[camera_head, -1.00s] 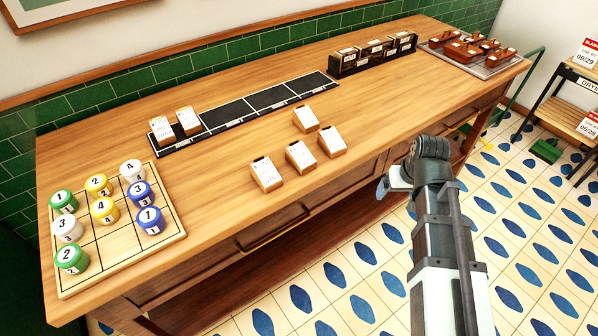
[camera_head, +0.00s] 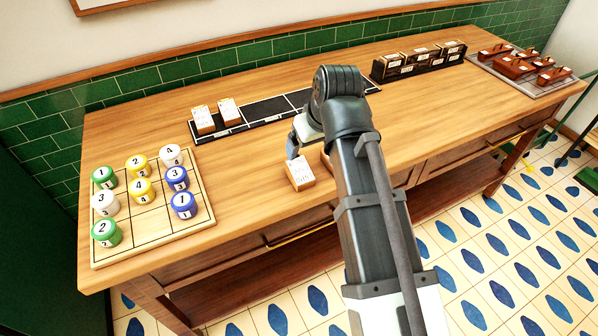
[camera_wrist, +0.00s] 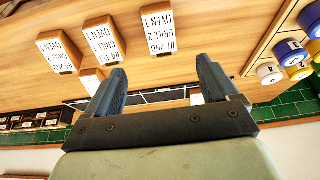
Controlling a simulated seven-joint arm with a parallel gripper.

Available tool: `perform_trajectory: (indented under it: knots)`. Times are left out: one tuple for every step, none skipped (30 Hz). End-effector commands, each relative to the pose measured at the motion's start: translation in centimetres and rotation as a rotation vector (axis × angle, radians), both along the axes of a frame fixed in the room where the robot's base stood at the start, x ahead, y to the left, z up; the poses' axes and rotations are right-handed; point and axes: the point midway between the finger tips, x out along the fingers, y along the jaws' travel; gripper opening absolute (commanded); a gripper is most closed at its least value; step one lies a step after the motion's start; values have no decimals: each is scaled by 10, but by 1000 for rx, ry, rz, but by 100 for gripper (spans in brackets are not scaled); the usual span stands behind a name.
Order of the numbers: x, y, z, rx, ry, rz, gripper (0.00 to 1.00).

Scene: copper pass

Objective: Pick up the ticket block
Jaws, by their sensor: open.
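Loose ticket blocks with white tops and orange-brown sides lie on the wooden counter. In the head view one block (camera_head: 300,174) shows just left of my arm; others are mostly hidden behind it. A further block (camera_wrist: 92,80) is partly covered by my left finger. My gripper (camera_wrist: 160,66) is open and empty above the counter, with the right block ahead between its fingers. In the head view my arm mostly hides the gripper (camera_head: 294,150).
Two blocks (camera_head: 217,116) stand at the left end of a black slotted strip (camera_head: 265,112). A board (camera_head: 150,232) with numbered coloured cylinders is at left. Black boxes (camera_head: 418,63) and a tray (camera_head: 497,80) of brown-red pieces are at right.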

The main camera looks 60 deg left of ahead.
Motion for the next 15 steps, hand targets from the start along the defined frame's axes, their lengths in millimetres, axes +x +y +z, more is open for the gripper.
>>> perform_trajectory:
  knots:
    - [-1, 2, -2, 0, 0, 3, 87]
    - [-2, 2, -4, -1, 0, 3, 87]
    - [-2, 4, -8, -1, 1, 4, 87]
    - [-2, 5, -11, -2, 1, 4, 87]
    - [-2, 7, -14, -2, 1, 4, 87]
    - [-2, 9, -19, -1, 0, 3, 87]
    - [-2, 10, -24, -2, 1, 4, 87]
    - [-2, 12, -28, -2, 1, 4, 87]
    - [-2, 14, -33, -2, 1, 4, 87]
    - [-1, 16, -36, -2, 0, 3, 87]
    - [-1, 18, -40, -1, 0, 3, 87]
    - [-2, 20, -46, -2, 0, 3, 87]
    - [-2, 21, -49, -2, 0, 3, 87]
    - [-2, 23, -53, -2, 0, 3, 87]
    - [-2, 25, -58, -1, 0, 3, 87]
